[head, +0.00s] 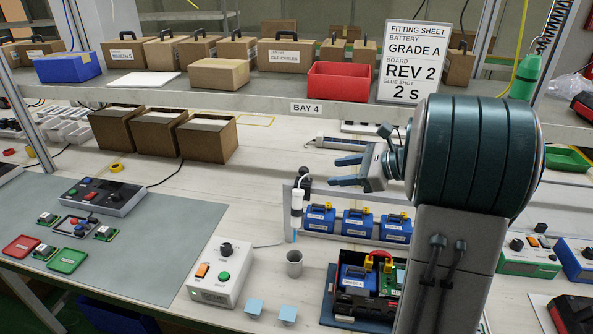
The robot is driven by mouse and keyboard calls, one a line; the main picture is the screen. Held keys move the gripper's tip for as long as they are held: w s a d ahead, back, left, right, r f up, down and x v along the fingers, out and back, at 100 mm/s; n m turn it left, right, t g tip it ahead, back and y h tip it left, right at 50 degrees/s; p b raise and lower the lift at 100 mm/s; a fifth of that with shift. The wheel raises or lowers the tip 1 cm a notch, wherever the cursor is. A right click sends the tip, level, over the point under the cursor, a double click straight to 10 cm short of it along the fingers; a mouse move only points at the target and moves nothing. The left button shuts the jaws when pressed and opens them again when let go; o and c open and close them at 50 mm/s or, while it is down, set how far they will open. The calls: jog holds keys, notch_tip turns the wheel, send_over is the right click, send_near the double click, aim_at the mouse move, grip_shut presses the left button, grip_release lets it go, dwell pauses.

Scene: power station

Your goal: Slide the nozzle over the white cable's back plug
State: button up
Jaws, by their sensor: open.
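A white, syringe-like dispenser (297,205) hangs upright, its thin blue nozzle tip (295,235) pointing down above a small grey cup (294,265). A black open case (333,300) stands at the front, holding a blue battery (355,283), a red connector piece (378,258) and a green board. I cannot make out a white cable or its back plug; my arm covers the case's right part. My gripper (340,171) is open and empty, its blue fingers pointing left, above and to the right of the dispenser.
Several blue batteries (357,222) stand in a rack behind the case. A white control box (222,272) with buttons stands left of the cup, near two light-blue pads (254,307). The shelf (230,100) with boxes and a fitting sheet (413,62) overhangs the bench. The grey mat's (155,255) right part is clear.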

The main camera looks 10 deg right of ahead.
aim_at(305, 170)
jog(key=shift+m+t, duration=0.3)
jog(key=shift+m, duration=0.1)
jog(key=x, duration=0.4)
jog(key=p+x, duration=0.1)
jog(key=x, duration=0.4)
jog(key=w+x, duration=0.1)
jog(key=x, duration=0.3)
jog(key=shift+w+d, duration=0.2)
grip_shut()
